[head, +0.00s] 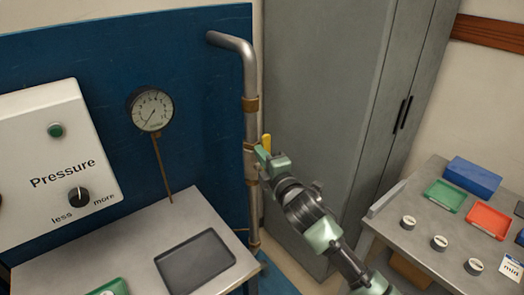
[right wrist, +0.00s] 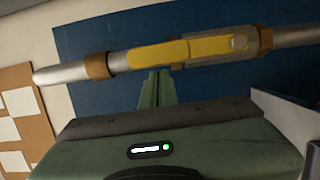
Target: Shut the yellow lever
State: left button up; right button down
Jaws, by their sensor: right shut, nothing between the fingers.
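The yellow lever (head: 267,143) is on the vertical metal pipe (head: 251,75) beside the blue panel. In the head view only a short upright piece of it shows above my right gripper (head: 262,155). In the right wrist view the lever (right wrist: 160,53) lies along the pipe (right wrist: 65,75), with its pivot bolt towards the right end. My right gripper, also in that view (right wrist: 157,74), is shut and empty, its fingertips at the lever's edge. I cannot tell whether they touch it. My left gripper is not in view.
A gauge (head: 151,108) and a white pressure box (head: 58,165) are left of the pipe. A dark tray (head: 195,262) lies on the bench below. A grey cabinet (head: 320,90) stands behind my right arm. A side table (head: 405,240) with bins and several small round meters is at right.

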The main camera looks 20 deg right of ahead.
jog(key=shift+w, duration=0.1)
jog(key=shift+d, duration=0.15)
jog(key=shift+d+r+m+p, duration=0.25)
jog(key=shift+m+p, duration=0.15)
jog(key=shift+p, duration=0.1)
